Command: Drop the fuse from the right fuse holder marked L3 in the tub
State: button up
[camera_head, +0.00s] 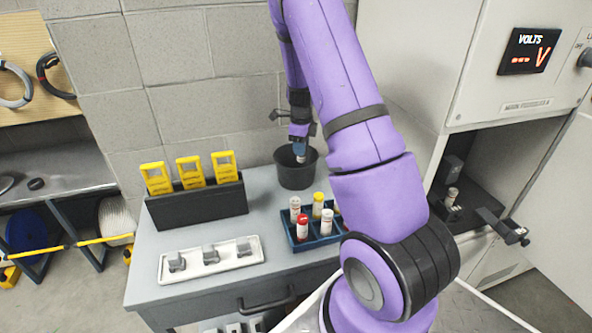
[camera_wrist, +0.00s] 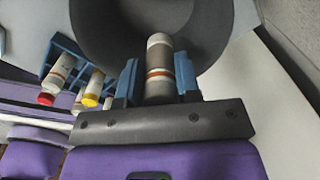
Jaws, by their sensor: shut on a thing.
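My gripper (camera_wrist: 157,88) is shut on a fuse (camera_wrist: 159,57), a pale cylinder with a brown band and a grey lower part. In the wrist view the fuse points into the dark tub (camera_wrist: 100,30). In the head view my gripper (camera_head: 299,146) is over the black tub (camera_head: 296,177) at the back of the bench, with the fuse (camera_head: 300,158) at the tub's mouth. A fuse holder (camera_head: 451,198) with a fuse in it shows inside the open cabinet at right. Another holder (camera_head: 512,233) there looks swung out. I cannot read their marks.
A blue rack (camera_head: 318,239) with several capped fuses stands in front of the tub. A black box (camera_head: 199,204) with yellow meters and a white tray (camera_head: 212,262) with grey parts are to the left. The cabinet door (camera_head: 556,200) stands open.

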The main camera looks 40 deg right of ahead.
jog(key=shift+f, duration=0.45)
jog(key=o, duration=1)
jog(key=shift+r, duration=0.15)
notch_tip(320, 180, up, 11)
jog(key=shift+f, duration=0.2)
jog(key=shift+s, duration=0.15)
